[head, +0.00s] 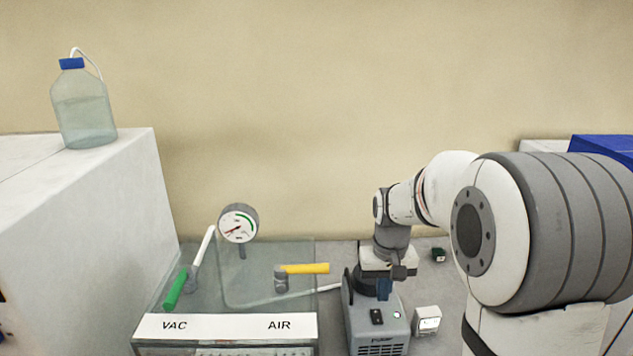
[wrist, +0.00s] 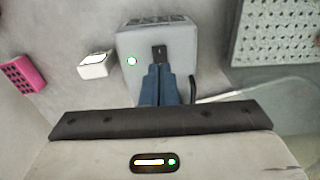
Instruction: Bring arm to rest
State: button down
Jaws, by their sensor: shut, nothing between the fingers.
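My gripper (head: 384,289) is shut and empty, pointing down over a grey boxy device (head: 362,340) on the bench. Its blue fingers are pressed together in the wrist view (wrist: 159,70).
A VAC/AIR panel (head: 229,327) stands left of the device, with a green-handled valve (head: 175,288), a yellow-handled valve (head: 305,269) and a dial gauge (head: 238,223). A white socket box (head: 427,320) is close on the right. A bottle (head: 83,110) stands on the white cabinet (head: 90,210).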

jog(key=s+a+r+t, duration=0.1)
jog(key=s+r, duration=0.1)
jog(key=s, duration=0.8)
jog(key=s+r+t+b, duration=0.1)
jog(key=s+r+t, duration=0.1)
jog(key=s, duration=0.9)
jog(key=shift+a, duration=0.35)
